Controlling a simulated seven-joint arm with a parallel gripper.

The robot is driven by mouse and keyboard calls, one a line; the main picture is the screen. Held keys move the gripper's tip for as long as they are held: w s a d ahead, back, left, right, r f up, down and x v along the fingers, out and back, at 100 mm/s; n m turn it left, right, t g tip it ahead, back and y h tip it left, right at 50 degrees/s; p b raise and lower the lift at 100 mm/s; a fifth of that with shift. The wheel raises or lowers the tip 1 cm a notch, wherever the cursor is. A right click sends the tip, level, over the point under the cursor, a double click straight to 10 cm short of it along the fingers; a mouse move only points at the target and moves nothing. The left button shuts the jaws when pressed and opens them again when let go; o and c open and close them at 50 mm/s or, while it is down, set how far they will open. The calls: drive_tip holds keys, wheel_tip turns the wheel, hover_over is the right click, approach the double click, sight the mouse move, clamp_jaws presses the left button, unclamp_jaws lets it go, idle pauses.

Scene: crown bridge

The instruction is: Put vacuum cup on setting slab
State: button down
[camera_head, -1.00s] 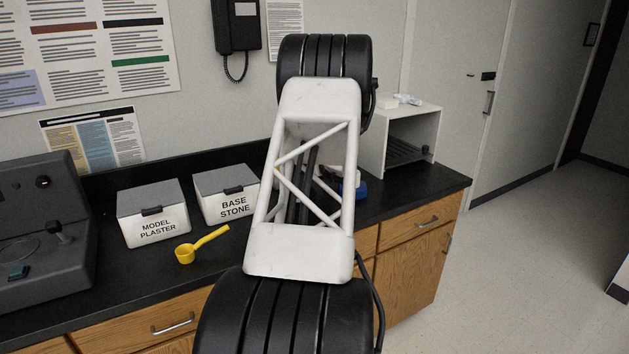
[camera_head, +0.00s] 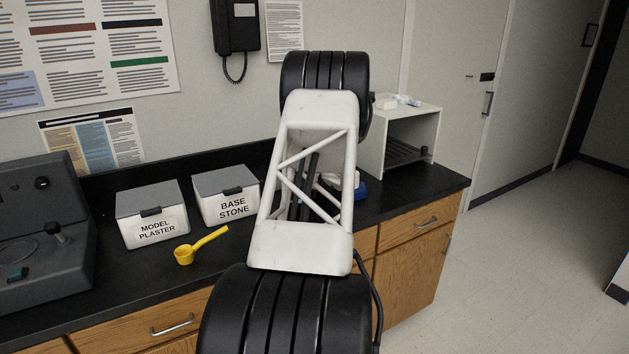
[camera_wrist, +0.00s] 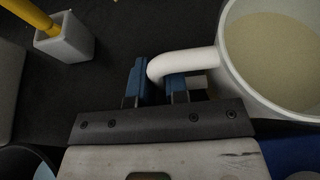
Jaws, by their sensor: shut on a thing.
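In the wrist view, a white cup (camera_wrist: 226,72) with a beige filling shows at the right, partly cut off by the picture's edge. I take it for the vacuum cup. My gripper (camera_wrist: 161,75) is shut on its curved white handle (camera_wrist: 185,63), with a blue finger on each side. The rim faces the camera, and the filling stays inside. In the head view, my arm hides the gripper and the cup. I cannot make out the setting slab in either view.
A white holder (camera_wrist: 68,42) with a yellow-handled tool (camera_wrist: 30,14) stands left in the wrist view. On the black counter (camera_head: 105,280) are a model plaster box (camera_head: 153,222), a base stone box (camera_head: 226,205), a yellow scoop (camera_head: 196,248) and an open white cabinet (camera_head: 427,130).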

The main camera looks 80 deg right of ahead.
idle(0.4)
drive_tip(key=c, duration=1.1)
unclamp_jaws()
drive_tip(key=shift+f, duration=0.1)
drive_tip(key=shift+s+a+r, duration=0.4)
drive_tip(key=shift+s+r, duration=0.05)
drive_tip(key=shift+r, duration=0.05)
drive_tip(key=v, duration=0.9)
drive_tip(key=shift+s+a, duration=0.1)
drive_tip(key=shift+s+a+r, duration=0.15)
drive_tip(key=shift+s+a, duration=0.3)
drive_tip(key=shift+a, duration=0.1)
drive_tip(key=shift+o, duration=0.2)
